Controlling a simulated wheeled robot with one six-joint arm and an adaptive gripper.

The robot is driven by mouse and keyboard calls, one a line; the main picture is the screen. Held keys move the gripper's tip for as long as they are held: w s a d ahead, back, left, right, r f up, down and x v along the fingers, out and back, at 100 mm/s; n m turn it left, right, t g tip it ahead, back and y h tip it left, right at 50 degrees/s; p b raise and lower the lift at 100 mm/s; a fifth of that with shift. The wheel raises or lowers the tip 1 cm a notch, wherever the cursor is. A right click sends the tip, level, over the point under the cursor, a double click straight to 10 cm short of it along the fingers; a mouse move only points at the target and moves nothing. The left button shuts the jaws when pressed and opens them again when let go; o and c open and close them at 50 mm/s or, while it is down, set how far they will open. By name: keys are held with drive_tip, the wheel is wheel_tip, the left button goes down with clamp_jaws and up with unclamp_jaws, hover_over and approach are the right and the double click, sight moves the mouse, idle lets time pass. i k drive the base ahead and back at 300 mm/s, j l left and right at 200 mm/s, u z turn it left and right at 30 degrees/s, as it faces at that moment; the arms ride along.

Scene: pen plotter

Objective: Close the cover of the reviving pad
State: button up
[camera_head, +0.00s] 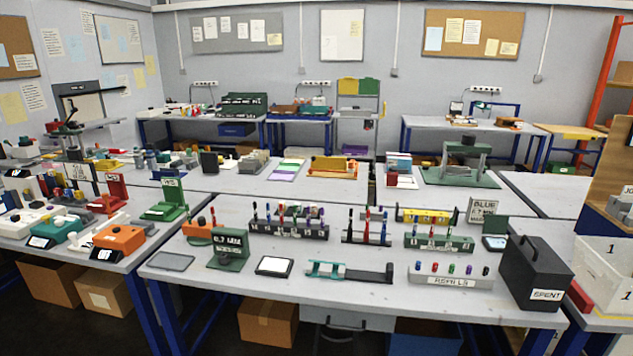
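A small box with a raised dark green cover (495,227) and a pale blue-white face (494,242) stands near the right end of the front table, behind the black box. It looks like the reviving pad, but no readable label confirms this. The cover stands roughly upright at its back edge, so it is open. My gripper is not in view.
A black box with a handle labelled SPENT (537,275) stands close in front and to the right. A REFILLS rack (450,281), a green marker rack (438,240) and a BLUE sign (481,211) are nearby. Bare table (370,299) shows along the front edge.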

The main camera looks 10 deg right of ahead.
sight(493, 224)
drive_tip(key=z, duration=0.85)
drive_tip(key=j+z, duration=0.2)
drive_tip(key=j, duration=0.4)
drive_tip(key=k+j+z, duration=0.15)
drive_tip(key=j, duration=0.4)
